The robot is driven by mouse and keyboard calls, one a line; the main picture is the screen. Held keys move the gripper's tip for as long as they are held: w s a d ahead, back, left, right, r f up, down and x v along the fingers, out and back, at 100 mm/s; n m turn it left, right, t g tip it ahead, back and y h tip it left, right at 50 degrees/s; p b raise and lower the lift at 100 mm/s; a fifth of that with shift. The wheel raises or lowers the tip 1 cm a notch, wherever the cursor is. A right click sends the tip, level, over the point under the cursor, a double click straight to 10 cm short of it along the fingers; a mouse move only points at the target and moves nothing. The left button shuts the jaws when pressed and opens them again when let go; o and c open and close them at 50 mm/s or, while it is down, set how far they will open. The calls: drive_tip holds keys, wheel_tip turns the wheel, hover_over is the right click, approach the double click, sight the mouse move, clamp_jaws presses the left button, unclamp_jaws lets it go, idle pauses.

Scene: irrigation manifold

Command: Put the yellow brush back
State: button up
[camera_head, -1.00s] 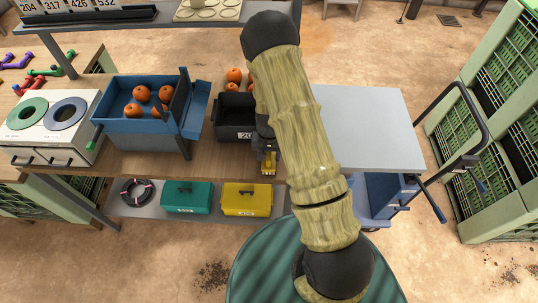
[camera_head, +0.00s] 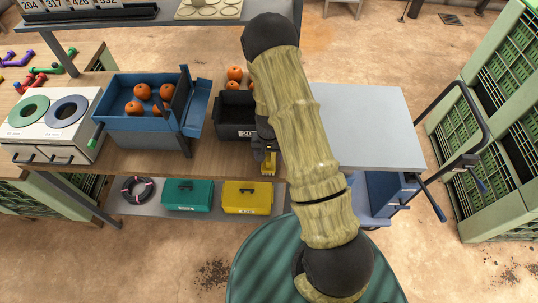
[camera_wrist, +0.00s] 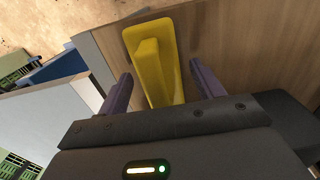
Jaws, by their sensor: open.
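The yellow brush (camera_head: 268,167) lies on the wooden bench top near its front edge. In the wrist view the brush (camera_wrist: 154,52) shows as a flat yellow base with a raised block or handle on it. My gripper (camera_head: 265,156) is just above the brush, beside the black bin. In the wrist view my gripper (camera_wrist: 160,72) is open, one finger on each side of the brush's near end. I see gaps to both fingers, so it is not gripped. My arm hides part of the bench to the right. I cannot make out the brush's bristles.
A black bin (camera_head: 238,133) and a blue bin with orange fruit (camera_head: 135,126) stand on the bench. A yellow box (camera_head: 247,201) and a teal box (camera_head: 187,199) sit on the shelf below. A grey-topped cart (camera_head: 375,125) stands at the right.

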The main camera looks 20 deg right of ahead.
wheel_tip(320, 180, up, 12)
drive_tip(key=b, duration=0.3)
drive_tip(key=shift+r, duration=0.15)
idle(0.6)
drive_tip(key=s+r+n+t, duration=0.2)
drive_tip(key=s+r+n, duration=0.1)
drive_tip(key=s+r, duration=0.9)
drive_tip(key=shift+s+r+n+t, duration=0.2)
drive_tip(key=shift+s+n+t, duration=0.1)
drive_tip(key=shift+s, duration=0.85)
